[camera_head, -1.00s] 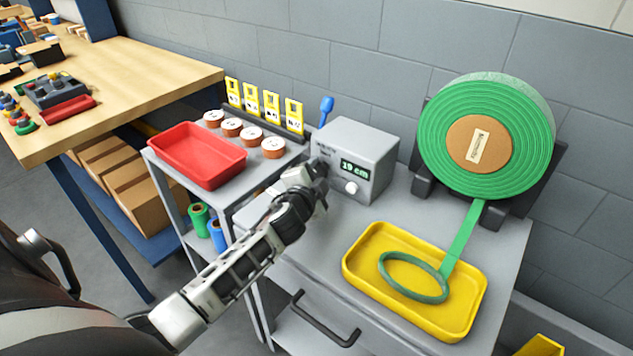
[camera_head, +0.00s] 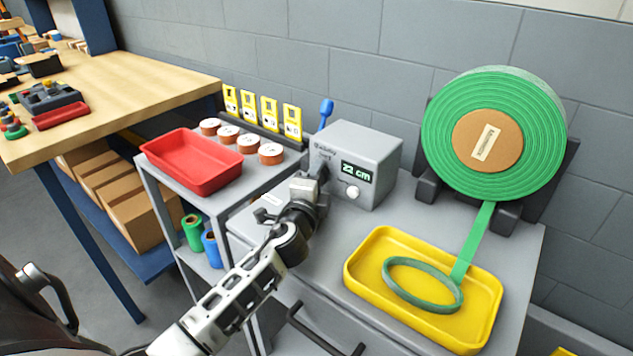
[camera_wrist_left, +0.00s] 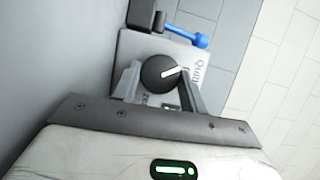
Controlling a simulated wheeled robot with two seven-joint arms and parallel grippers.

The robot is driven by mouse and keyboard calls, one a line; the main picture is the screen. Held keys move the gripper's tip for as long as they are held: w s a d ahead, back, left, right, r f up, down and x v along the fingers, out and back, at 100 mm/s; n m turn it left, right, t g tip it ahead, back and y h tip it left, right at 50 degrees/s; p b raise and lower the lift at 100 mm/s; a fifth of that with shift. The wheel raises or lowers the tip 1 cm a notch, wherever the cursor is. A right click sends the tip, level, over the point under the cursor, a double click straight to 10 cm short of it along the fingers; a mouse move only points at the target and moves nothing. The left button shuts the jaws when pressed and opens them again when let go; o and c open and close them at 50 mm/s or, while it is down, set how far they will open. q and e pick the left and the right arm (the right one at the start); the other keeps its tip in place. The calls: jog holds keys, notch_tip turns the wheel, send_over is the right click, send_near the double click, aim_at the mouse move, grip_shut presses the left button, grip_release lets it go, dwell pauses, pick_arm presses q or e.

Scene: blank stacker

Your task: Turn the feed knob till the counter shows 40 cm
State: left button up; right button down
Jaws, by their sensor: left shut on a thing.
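The grey feeder box (camera_head: 372,147) stands on the grey bench, and its green counter (camera_head: 356,173) reads 22 cm. In the left wrist view a black round knob (camera_wrist_left: 158,72) with a white pointer line sits between the fingers of my left gripper (camera_wrist_left: 156,88). My left gripper (camera_head: 318,178) is shut on this knob at the box's left side in the head view. A smaller white knob (camera_head: 352,193) on the front is free. The green band (camera_head: 474,238) runs from the big roll (camera_head: 494,133) into the yellow tray (camera_head: 350,277). My right gripper is not in view.
A red tray (camera_head: 205,186) and several small spools (camera_head: 270,153) stand on the side cart, with yellow tags (camera_head: 269,113) behind. A blue-handled tool (camera_head: 326,112) stands behind the box. A wooden table (camera_head: 110,100) is at far left.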

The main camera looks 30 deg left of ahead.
pick_arm(q)
jog(key=o, duration=1)
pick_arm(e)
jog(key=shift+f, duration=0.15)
pick_arm(q)
jog(key=b+v, duration=0.1)
jog(key=v, duration=1.4)
jog(key=shift+b, duration=0.3)
jog(key=shift+s+d, duration=0.15)
jog(key=shift+s, duration=0.3)
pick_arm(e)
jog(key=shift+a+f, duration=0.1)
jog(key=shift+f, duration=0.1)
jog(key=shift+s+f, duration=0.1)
